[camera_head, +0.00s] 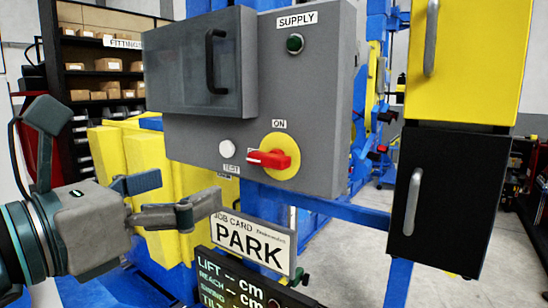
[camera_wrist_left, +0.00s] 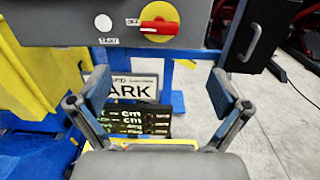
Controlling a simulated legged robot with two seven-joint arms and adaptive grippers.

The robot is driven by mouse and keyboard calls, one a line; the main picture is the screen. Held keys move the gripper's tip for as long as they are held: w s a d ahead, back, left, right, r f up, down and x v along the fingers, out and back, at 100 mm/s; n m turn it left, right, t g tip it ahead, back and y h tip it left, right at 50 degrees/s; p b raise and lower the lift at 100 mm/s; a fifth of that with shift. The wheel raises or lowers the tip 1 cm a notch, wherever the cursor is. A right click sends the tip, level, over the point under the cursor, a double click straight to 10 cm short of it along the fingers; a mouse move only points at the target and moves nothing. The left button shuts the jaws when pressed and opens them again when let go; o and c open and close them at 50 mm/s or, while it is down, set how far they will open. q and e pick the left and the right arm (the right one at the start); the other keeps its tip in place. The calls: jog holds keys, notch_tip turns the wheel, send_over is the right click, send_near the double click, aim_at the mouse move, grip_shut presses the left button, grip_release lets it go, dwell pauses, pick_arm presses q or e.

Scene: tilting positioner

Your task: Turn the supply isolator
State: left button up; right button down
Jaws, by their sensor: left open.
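The supply isolator is a red handle (camera_head: 268,158) on a round yellow plate (camera_head: 284,150), on the front of a grey panel (camera_head: 330,120). The handle lies roughly horizontal, its end pointing left. An ON label sits above it; a label at its left is partly covered. In the left wrist view the red handle (camera_wrist_left: 159,27) is at the top, beyond my fingers. My left gripper (camera_head: 172,194) is open and empty, lower left of the isolator and apart from it. Its two spread fingers show in the wrist view (camera_wrist_left: 159,92). My right gripper is in neither view.
A white TEST button (camera_head: 227,148) is left of the isolator. A dark cover with a handle (camera_head: 200,62) juts out upper left. A PARK job card (camera_head: 250,242) and display (camera_head: 235,283) stand below. Yellow and black cabinets (camera_head: 450,200) are at right.

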aim_at(263, 160)
pick_arm(q)
jog(key=p+x, duration=0.3)
jog(key=x, duration=1.3)
jog(key=shift+w+f, duration=0.1)
jog(key=shift+w, duration=0.15)
jog(key=shift+w+d, duration=0.35)
jog(key=shift+d, duration=0.2)
jog(key=shift+a, duration=0.25)
jog(key=shift+c, duration=0.5)
jog(key=shift+a, duration=0.2)
jog(key=c, duration=0.8)
jog(key=shift+s, duration=0.1)
jog(key=shift+c, duration=1.3)
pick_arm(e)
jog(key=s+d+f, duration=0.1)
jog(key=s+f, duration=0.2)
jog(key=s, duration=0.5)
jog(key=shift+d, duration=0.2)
